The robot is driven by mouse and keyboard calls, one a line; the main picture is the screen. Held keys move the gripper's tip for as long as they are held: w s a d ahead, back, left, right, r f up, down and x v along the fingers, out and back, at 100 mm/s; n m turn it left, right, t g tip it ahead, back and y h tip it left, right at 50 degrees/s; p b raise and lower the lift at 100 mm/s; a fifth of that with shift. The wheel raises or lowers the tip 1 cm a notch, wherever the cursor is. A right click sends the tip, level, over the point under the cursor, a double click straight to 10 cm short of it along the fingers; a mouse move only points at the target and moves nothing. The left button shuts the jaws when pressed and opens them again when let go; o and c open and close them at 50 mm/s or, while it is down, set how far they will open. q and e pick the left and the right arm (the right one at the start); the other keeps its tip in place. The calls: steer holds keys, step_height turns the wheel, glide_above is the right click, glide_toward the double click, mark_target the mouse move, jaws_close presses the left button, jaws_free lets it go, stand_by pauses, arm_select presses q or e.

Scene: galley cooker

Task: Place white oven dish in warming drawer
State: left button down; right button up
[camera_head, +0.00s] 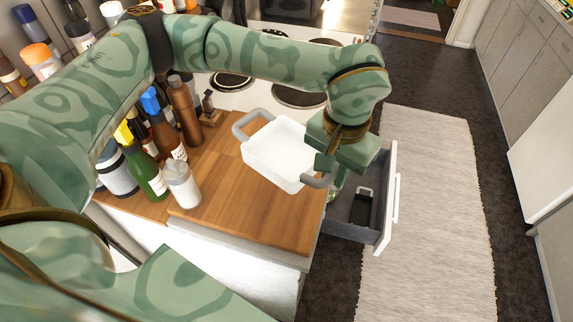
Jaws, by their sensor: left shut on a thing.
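The white oven dish (276,150) is a rectangular, empty dish with a grey handle at each end. It is over the right part of the wooden counter, near the edge; I cannot tell whether it touches the wood. My left gripper (322,178) is shut on its right-hand handle, and the arm reaches over from the left. The open drawer (391,200) is below and to the right of the dish, pulled out beside the counter. Its near-left part is partly hidden by the counter and my gripper. My right gripper is out of view.
A dark item with a grey handle (361,207) lies in the drawer. Several bottles, including a green one (147,175) and a white one (182,184), crowd the counter's left. The hob (299,95) is behind. The wooden counter (240,212) in front is clear.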

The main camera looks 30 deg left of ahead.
mark_target(301, 160)
arm_select(q)
steer(key=w+a+f, duration=0.1)
steer(key=a+f, duration=0.1)
steer(key=w+a+f, duration=0.1)
steer(key=a+f, duration=0.1)
steer(key=a, duration=0.1)
steer(key=a+f, duration=0.3)
steer(key=shift+w+a+f+b, duration=0.1)
steer(key=shift+w+b, duration=0.25)
steer(key=shift+w, duration=0.05)
steer(key=f, duration=0.3)
steer(key=shift+w+a+f+b, duration=0.1)
steer(key=shift+a+f+b, duration=0.2)
steer(key=shift+a+f, duration=0.1)
steer(key=shift+d, duration=0.1)
steer(key=c, duration=1.4)
jaws_free()
steer(key=shift+o, duration=0.2)
